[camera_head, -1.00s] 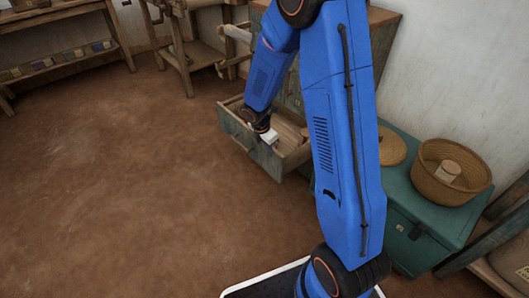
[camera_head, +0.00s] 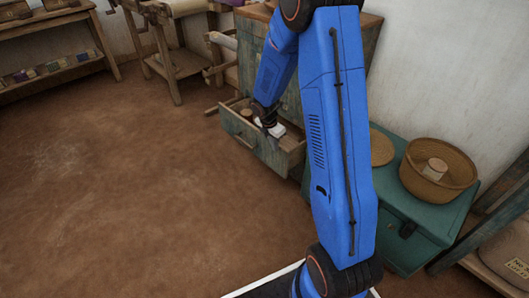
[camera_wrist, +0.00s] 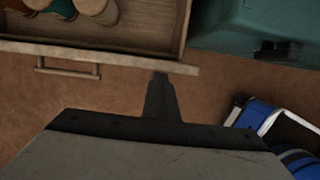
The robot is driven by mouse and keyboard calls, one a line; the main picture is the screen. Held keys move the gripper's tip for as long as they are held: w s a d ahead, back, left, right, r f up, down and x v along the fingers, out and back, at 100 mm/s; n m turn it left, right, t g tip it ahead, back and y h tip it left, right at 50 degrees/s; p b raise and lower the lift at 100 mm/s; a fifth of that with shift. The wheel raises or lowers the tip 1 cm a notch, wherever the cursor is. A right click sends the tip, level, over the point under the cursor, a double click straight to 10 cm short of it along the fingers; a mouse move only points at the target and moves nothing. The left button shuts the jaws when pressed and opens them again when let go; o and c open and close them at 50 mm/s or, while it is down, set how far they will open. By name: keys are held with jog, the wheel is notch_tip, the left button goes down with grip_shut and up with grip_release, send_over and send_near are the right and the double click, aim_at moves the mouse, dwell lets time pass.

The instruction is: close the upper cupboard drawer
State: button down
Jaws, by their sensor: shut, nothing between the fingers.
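The cupboard drawer (camera_head: 262,150) stands partly open from the weathered cupboard (camera_head: 292,95) in the head view. In the wrist view its front edge (camera_wrist: 120,60) runs across the upper part, with a bar handle (camera_wrist: 68,68) to the left of my gripper. Several spool-like items (camera_wrist: 95,8) lie inside the drawer. My gripper (camera_wrist: 161,82) is shut and empty, its tip at the outside of the drawer front, right of the handle; it looks touching or nearly so. My gripper (camera_head: 272,138) also shows at the drawer front in the head view.
A teal chest (camera_head: 425,215) stands right of the cupboard, with a round basket (camera_head: 437,170) and a flat woven disc (camera_head: 381,148) on it. Wooden loom frames (camera_head: 165,50) stand at the back. The brown floor left of the drawer is clear.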

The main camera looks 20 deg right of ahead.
jog(key=w+d, duration=0.4)
jog(key=d, duration=0.8)
